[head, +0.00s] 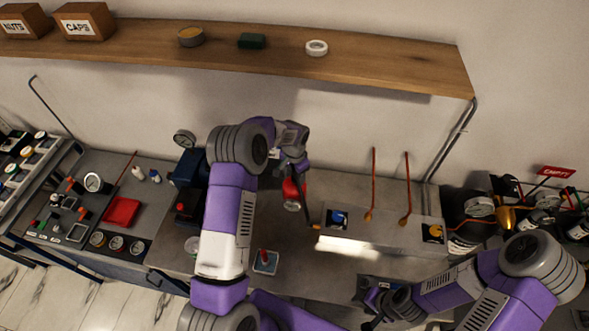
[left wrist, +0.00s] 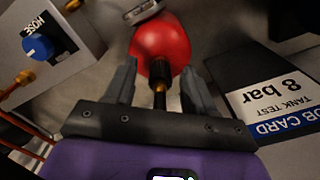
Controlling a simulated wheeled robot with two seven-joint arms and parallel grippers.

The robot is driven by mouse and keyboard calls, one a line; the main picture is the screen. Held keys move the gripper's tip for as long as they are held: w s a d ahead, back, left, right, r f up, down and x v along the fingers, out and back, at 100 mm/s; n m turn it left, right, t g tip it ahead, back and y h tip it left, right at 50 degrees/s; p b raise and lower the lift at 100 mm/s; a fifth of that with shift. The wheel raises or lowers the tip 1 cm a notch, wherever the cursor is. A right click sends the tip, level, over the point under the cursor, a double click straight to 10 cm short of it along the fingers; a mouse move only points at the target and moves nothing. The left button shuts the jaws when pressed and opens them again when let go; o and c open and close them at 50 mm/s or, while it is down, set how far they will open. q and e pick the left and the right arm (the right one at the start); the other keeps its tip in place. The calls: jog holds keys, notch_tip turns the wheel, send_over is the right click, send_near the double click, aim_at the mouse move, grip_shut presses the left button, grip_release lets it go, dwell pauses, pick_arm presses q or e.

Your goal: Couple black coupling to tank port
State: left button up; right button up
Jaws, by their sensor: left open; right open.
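The red tank (head: 291,187) stands on the bench near the middle of the head view. In the left wrist view it is a red ball (left wrist: 168,38) beyond my fingertips. My left gripper (head: 301,166) is open at the tank. In the left wrist view its fingers (left wrist: 160,68) stand either side of the black coupling (left wrist: 156,68), with gaps on both sides. A brass part (left wrist: 159,86) shows at the coupling. The coupling overlaps the tank in view; I cannot tell whether they are joined, and the port is hidden. My right gripper (head: 374,312) is open and empty at the bench front.
A grey box (head: 385,233) with a blue knob (head: 338,219) and copper pipes (head: 372,190) stands right of the tank. A job card (left wrist: 270,100) lies close to my left gripper. A wooden shelf (head: 390,72) hangs behind.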

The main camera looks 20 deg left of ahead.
pick_arm(q)
jog(key=shift+w+f, duration=0.1)
jog(key=shift+f, duration=0.05)
pick_arm(e)
jog(key=shift+w, duration=0.1)
pick_arm(q)
grip_shut()
dwell(0.3)
pick_arm(e)
jog(key=shift+f, duration=0.1)
pick_arm(q)
jog(key=shift+o, duration=1.6)
grip_release()
notch_tip(320, 180, up, 8)
jog(key=shift+f+b, duration=0.2)
jog(key=shift+b, duration=0.45)
pick_arm(e)
jog(key=shift+f, duration=0.55)
